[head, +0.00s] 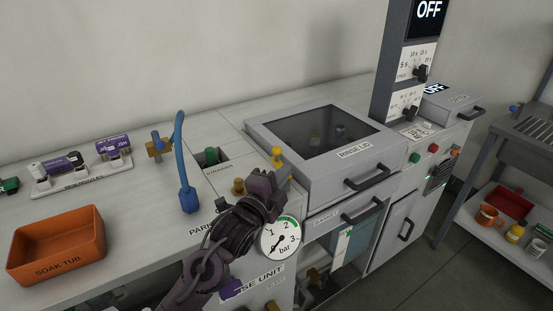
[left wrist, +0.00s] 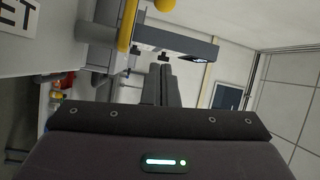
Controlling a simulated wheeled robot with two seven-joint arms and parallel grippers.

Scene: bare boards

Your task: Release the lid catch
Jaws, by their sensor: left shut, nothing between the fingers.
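The rinse lid (head: 352,151), a grey frame with a dark window, lies closed on the rinse unit. A yellow catch lever (head: 278,164) with a round knob stands upright at the lid's left front corner. In the left wrist view the yellow lever (left wrist: 127,25) runs down from the top edge, and a yellow knob (left wrist: 166,5) shows beside it. My left gripper (head: 281,184) is shut and empty, with its tips close to the lever's lower part; I cannot tell whether they touch. In the left wrist view its fingers (left wrist: 163,75) point toward the grey bar by the lever. My right gripper is out of view.
A pressure gauge (head: 281,239) is just below my left gripper. A blue hose (head: 187,199) and brass knob (head: 238,187) stand to the left. An orange soak tub (head: 57,246) sits far left. A grey control column (head: 392,70) rises behind the lid's right side.

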